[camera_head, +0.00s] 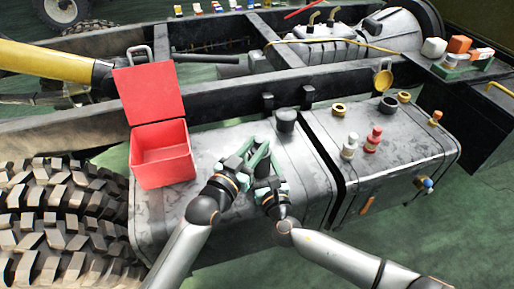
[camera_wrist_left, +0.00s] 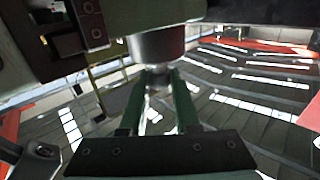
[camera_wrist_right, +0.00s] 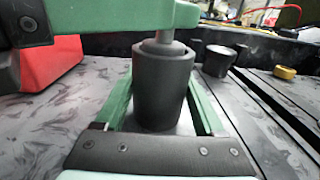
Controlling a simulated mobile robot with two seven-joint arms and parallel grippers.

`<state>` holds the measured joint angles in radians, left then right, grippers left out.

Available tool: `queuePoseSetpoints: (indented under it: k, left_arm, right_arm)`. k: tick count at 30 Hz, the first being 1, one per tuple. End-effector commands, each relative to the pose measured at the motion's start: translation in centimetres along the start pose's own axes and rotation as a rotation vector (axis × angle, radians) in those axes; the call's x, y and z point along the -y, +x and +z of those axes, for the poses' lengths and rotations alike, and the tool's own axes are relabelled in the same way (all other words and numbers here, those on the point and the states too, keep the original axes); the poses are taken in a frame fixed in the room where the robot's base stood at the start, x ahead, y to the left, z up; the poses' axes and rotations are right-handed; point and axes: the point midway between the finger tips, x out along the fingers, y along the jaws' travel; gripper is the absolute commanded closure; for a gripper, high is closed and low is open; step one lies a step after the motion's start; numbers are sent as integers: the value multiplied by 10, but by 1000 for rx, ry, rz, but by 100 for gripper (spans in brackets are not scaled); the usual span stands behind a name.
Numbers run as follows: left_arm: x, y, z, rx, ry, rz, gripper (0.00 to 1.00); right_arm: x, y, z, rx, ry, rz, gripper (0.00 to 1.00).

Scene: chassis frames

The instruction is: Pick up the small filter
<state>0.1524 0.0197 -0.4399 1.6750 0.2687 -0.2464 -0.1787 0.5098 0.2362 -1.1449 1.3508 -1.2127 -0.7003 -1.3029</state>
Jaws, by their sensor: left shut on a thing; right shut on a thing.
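The small filter (camera_wrist_right: 160,92) looks like a dark grey upright cylinder with a thin pale stem on top. It stands between the green fingers of my right gripper (camera_head: 266,172), which is shut on its body. My left gripper (camera_head: 257,152) comes in from above and is shut on the stem. In the left wrist view the grey cylinder (camera_wrist_left: 157,44) shows at the tips of the left fingers. Both grippers are above the left metal tank. In the head view the filter is mostly hidden by the grippers, and I cannot tell whether its base touches the tank.
An open red box (camera_head: 163,165) with its lid up stands left of the grippers. A dark cap (camera_head: 285,121) sits on the tank behind them. Red and white bottles (camera_head: 373,140) and several rings stand on the right tank. A large tyre (camera_head: 60,220) is at lower left.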

Motion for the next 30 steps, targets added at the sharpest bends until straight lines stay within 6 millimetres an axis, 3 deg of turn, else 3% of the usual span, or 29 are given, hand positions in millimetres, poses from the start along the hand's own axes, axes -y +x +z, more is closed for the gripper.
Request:
queuePoseSetpoints:
  k: [10,12,17,24,30]
  left_arm:
    - [0,0,-74,-18,1,-2,100]
    - [0,-18,-65,-8,1,-2,100]
    - [0,-53,-65,-8,1,-1,100]
    - [0,-120,-63,-4,2,-1,100]
    - [0,-158,-64,-6,1,0,100]
  right_arm:
    - [0,-1,-2,-3,0,0,97]
    - [0,-1,-2,-3,0,0,97]
    - [0,-1,-2,-3,0,1,97]
    - [0,-1,-2,-3,0,1,97]
    - [0,-1,-2,-3,0,1,97]
